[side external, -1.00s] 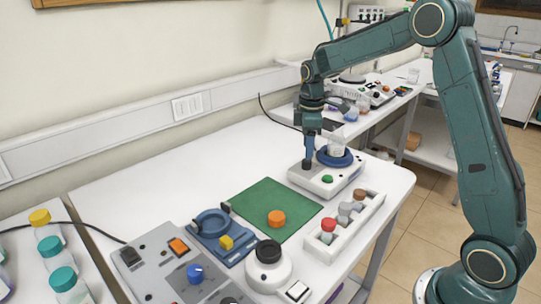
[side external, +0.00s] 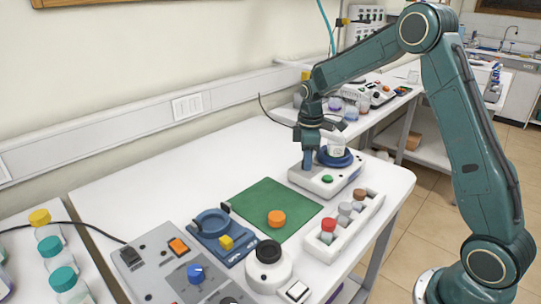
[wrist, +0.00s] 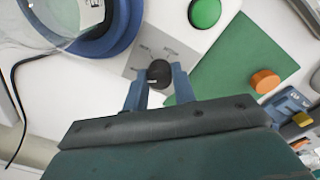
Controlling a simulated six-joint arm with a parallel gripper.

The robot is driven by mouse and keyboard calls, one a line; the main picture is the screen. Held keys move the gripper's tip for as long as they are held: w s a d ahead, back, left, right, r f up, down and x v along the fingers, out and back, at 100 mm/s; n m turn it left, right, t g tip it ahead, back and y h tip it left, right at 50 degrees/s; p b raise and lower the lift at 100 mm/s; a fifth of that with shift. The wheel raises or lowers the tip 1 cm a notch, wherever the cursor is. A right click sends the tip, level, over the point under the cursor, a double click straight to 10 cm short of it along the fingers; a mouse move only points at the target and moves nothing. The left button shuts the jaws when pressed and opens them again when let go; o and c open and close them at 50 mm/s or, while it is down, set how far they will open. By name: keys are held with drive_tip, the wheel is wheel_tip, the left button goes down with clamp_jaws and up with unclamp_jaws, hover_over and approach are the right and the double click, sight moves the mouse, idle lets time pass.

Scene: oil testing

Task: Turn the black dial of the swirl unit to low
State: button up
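The swirl unit (side external: 305,180) is a white box with a blue round platform and a green button. It also shows in the wrist view (wrist: 105,68). Its black dial (wrist: 159,73) sits on a grey plate with small labels too blurred to read. A small pale mark shows low on the dial's face. My gripper (wrist: 159,75) points down over the dial, one blue finger on each side. The fingers are apart, and contact with the dial is unclear. In the side view, my gripper (side external: 307,164) hides the dial.
A clear glass vessel (wrist: 45,22) stands on the blue platform (wrist: 122,30), close to my gripper. The green button (wrist: 205,12) is near the dial. A green mat (side external: 250,203) with an orange-capped item (side external: 277,218) and a white rack (side external: 340,230) lie nearby.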

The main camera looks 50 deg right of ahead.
drive_tip(key=shift+m, duration=0.4)
drive_tip(key=shift+c, duration=0.2)
drive_tip(key=m, duration=1.1)
idle(0.4)
drive_tip(key=o, duration=1)
drive_tip(key=shift+r, duration=0.15)
